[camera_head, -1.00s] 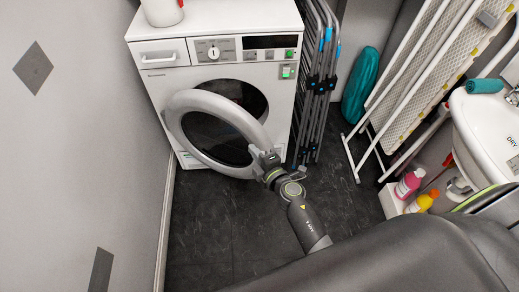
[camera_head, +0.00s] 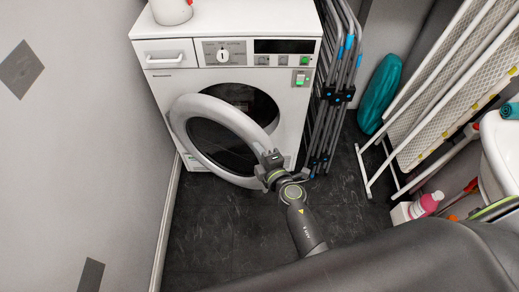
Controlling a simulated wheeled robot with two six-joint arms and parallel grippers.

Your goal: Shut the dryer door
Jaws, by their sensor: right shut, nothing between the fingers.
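The white dryer (camera_head: 166,60) stands against the back wall. Its round door (camera_head: 192,109), a white ring with dark glass, is ajar, hinged on the left with its right edge swung out toward me. The dark drum opening (camera_head: 257,103) shows behind the door's upper right. My right gripper (camera_head: 268,158) is shut and empty at the outer right rim of the door. It looks in contact with the rim, but I cannot tell for sure. My left gripper is not in view.
A folded drying rack (camera_head: 330,95) stands close against the dryer's right side. A teal bag (camera_head: 380,92) and a leaning ironing board (camera_head: 455,85) are farther right. A grey wall (camera_head: 85,140) bounds the left. Dark floor (camera_head: 215,235) in front is clear.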

